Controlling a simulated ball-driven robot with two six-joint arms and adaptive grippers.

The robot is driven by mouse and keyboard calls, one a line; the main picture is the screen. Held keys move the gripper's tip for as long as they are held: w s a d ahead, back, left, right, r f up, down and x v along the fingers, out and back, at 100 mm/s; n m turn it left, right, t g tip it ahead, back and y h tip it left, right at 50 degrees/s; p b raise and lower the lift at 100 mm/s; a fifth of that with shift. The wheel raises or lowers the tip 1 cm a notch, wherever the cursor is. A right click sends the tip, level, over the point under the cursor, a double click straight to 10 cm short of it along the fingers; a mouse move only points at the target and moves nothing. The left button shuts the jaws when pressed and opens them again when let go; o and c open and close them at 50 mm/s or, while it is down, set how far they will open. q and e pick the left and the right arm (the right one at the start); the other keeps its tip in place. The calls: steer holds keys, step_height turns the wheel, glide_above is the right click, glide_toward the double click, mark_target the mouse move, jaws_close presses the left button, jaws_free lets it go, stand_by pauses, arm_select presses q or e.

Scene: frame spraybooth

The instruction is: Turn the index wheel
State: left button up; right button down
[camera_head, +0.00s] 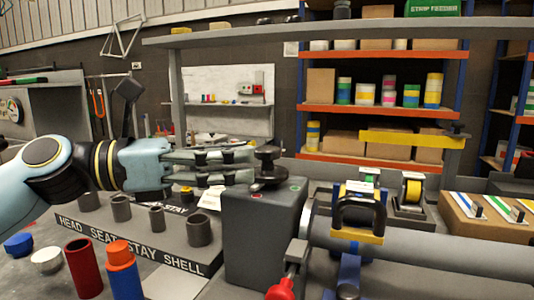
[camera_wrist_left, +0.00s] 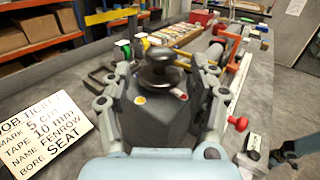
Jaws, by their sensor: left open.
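The index wheel appears to be the dark round knob (camera_head: 268,168) on top of a dark grey block (camera_head: 262,235) in the head view. The knob also shows in the left wrist view (camera_wrist_left: 159,72), on the block's top face with a yellow mark and a red mark near it. My left gripper (camera_head: 248,164) reaches in from the left at about the knob's height. Its jaws are open. In the left wrist view its fingers (camera_wrist_left: 165,95) stand on either side of the knob and block. I cannot tell whether they touch. My right gripper is in neither view.
A labelled grey rack (camera_head: 150,240) with several short tubes lies below my left arm. A red and a blue cylinder (camera_head: 122,268) stand in front. A job ticket (camera_wrist_left: 45,130) lies at left.

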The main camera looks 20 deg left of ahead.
mark_target(268, 148)
arm_select(q)
steer(key=x, duration=0.3)
steer(key=shift+w+d+p, duration=0.2)
steer(key=shift+p, duration=0.1)
steer(key=shift+x, duration=0.85)
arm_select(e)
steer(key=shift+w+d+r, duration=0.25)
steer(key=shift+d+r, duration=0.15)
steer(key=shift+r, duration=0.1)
arm_select(q)
steer(key=shift+s+d, duration=0.1)
steer(key=c, duration=0.6)
steer(key=shift+f, duration=0.1)
jaws_close()
steer(key=shift+r+n+t+y+p, duration=0.2)
steer(key=shift+n+t+y+p, duration=0.4)
steer(key=shift+t+p, duration=0.4)
steer(key=shift+p, duration=0.35)
steer(key=shift+f+n+y, duration=0.25)
steer(key=shift+n+y, duration=0.05)
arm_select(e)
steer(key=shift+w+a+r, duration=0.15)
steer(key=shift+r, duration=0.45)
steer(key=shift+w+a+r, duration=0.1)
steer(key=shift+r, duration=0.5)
